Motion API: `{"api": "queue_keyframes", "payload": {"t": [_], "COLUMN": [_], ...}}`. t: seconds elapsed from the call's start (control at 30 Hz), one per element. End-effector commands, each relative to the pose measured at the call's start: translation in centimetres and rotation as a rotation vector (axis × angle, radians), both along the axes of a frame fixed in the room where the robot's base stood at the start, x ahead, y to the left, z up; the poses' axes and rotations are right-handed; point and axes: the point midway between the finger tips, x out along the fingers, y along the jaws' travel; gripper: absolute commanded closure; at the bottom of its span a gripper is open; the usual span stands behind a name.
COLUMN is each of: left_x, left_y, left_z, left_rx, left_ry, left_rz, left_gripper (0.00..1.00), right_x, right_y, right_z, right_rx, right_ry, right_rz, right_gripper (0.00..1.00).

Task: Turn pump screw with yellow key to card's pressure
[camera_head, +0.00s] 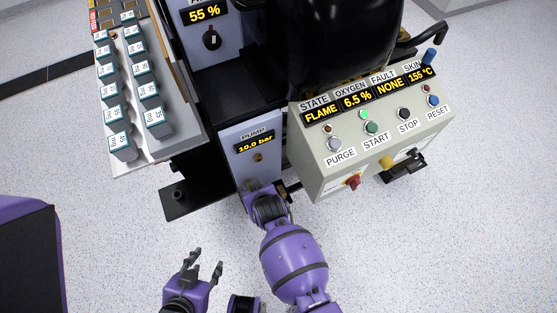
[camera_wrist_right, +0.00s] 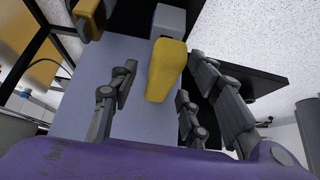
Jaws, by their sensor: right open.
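The pump panel (camera_head: 239,162) reads 10.0 bar on its pump display (camera_head: 255,145). A small brass screw (camera_head: 258,157) sits below that display. In the right wrist view a yellow handle-like piece (camera_wrist_right: 166,70), seemingly the key, stands by a grey block (camera_wrist_right: 168,20). My right gripper (camera_wrist_right: 158,88) is open, with its fingers to either side of the yellow piece; I cannot tell whether they touch it. In the head view my right wrist hides its fingers at the panel's lower edge. My left gripper (camera_head: 204,266) is open and empty above the floor. I cannot pick out the card.
A control box (camera_head: 310,165) with lit displays, buttons and a red knob (camera_head: 352,183) stands right of the pump. A rack (camera_head: 182,143) of labelled blocks is at left. A black base plate (camera_head: 180,205) juts out below. The floor in front is clear.

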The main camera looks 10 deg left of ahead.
Motion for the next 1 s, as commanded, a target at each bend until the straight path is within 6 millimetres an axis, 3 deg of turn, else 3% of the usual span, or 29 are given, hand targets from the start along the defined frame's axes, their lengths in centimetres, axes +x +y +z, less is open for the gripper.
{"api": "queue_keyframes", "payload": {"t": [0.23, 0.57, 1.0], "left_x": [0.21, 0.19, 0.08], "left_y": [0.06, 0.1, 0.13], "left_z": [0.21, 0.17, 0.1], "left_rx": [0.001, 0.002, 0.002], "left_ry": [-0.005, -0.005, -0.001], "left_rz": [0.0, 0.0, 0.0], "left_gripper": [0.6, 0.6, 0.6], "right_x": [0.12, 0.09, 0.16], "right_y": [0.06, 0.04, 0.07], "right_z": [-0.04, -0.04, 0.63], "right_rx": [0.001, 0.001, 0.002], "right_ry": [-0.002, -0.001, -0.003], "right_rz": [0.0, -0.001, -0.001], "right_gripper": [0.58, 1.0, 1.0]}}
